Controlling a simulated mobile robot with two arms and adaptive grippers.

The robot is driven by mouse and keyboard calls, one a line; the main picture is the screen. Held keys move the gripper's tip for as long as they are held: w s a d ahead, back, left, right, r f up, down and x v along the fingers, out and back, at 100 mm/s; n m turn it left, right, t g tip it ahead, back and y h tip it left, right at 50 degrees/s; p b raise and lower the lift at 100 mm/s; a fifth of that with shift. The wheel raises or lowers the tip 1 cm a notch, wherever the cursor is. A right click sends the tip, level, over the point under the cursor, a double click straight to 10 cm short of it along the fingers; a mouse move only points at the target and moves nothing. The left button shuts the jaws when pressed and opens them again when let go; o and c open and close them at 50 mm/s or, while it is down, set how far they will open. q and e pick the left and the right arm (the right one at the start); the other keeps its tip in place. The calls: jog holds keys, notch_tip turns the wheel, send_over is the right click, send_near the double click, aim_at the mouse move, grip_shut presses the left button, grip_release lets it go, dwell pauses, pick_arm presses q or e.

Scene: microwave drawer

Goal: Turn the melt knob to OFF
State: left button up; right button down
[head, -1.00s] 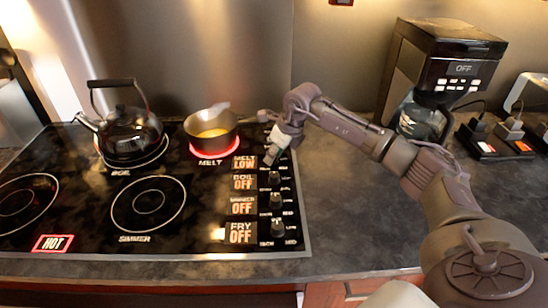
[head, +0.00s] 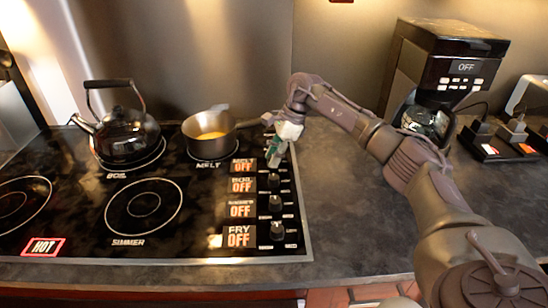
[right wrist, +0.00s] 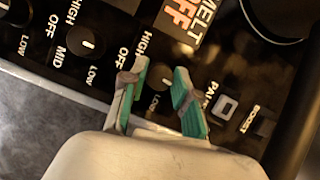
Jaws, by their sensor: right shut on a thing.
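My right gripper (head: 276,154) is over the top knob of the column at the right edge of the black stove. In the right wrist view its green-padded fingers (right wrist: 160,98) stand on either side of the melt knob (right wrist: 158,77), shut on it. In the head view the gripper mostly hides this knob. The melt display (head: 243,175) reads MELT OFF, and part of it also shows in the right wrist view (right wrist: 183,20). The melt burner (head: 213,155) shows no red glow under the pot. My left gripper is not in view.
A pot (head: 209,133) with yellow contents stands on the melt burner, its handle pointing toward my right gripper. A kettle (head: 126,136) stands at the back left. Three more knobs lie below, including the fry knob (head: 277,231). A coffee maker (head: 440,75) stands at the right.

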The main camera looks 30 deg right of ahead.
jog(key=shift+r+n, duration=0.1)
jog(key=shift+n, duration=0.4)
jog(key=c, duration=0.9)
grip_release()
jog(key=shift+o, duration=0.2)
jog(key=shift+d, duration=0.1)
jog(key=v, duration=1.2)
jog(key=shift+w, duration=0.2)
